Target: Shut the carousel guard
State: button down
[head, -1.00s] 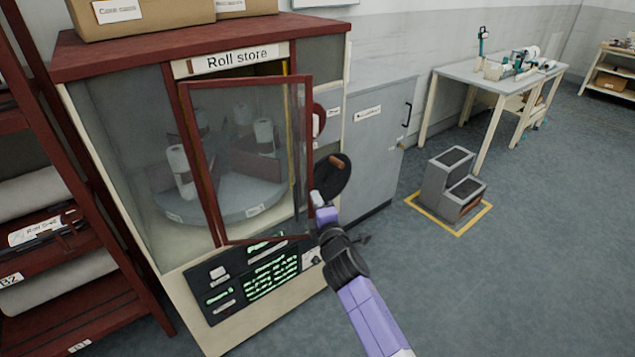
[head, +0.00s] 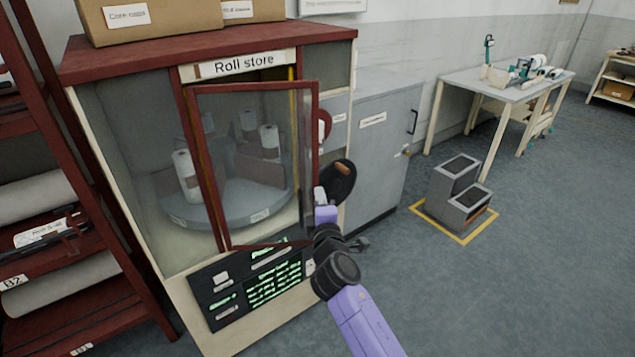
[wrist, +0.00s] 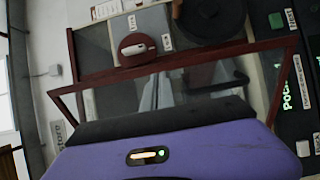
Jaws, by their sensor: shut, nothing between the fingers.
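The carousel guard (head: 314,130) is a red-framed clear door on the front of the roll store, hinged at its left. It stands ajar, its free right edge swung out from the cabinet. Behind it is the round grey carousel (head: 178,218) with several white rolls (head: 185,168). My gripper (head: 320,194) is shut and empty, close to the guard's free edge at its lower right; contact cannot be told. In the wrist view, the guard's frame (wrist: 190,60) crosses just beyond my purple gripper body, whose dark front end hides part of it.
A black handwheel with an orange knob (head: 343,168) juts out just right of my gripper. A control panel (head: 225,305) is below the guard. The floor in front is clear.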

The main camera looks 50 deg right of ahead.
aim_at(317, 178)
jog(key=x, duration=0.4)
jog(key=shift+w+d+p, duration=0.25)
jog(key=shift+p, duration=0.05)
jog(key=shift+w+d, duration=0.2)
jog(key=shift+w+d+f, duration=0.1)
jog(key=shift+w+d, duration=0.2)
jog(key=shift+d, duration=0.15)
jog(key=w+a+b+x, duration=0.2)
jog(key=b+x, duration=0.7)
jog(key=x, duration=0.5)
jog(key=shift+w+r, duration=0.25)
jog(key=shift+r, duration=0.05)
jog(key=shift+d, duration=0.15)
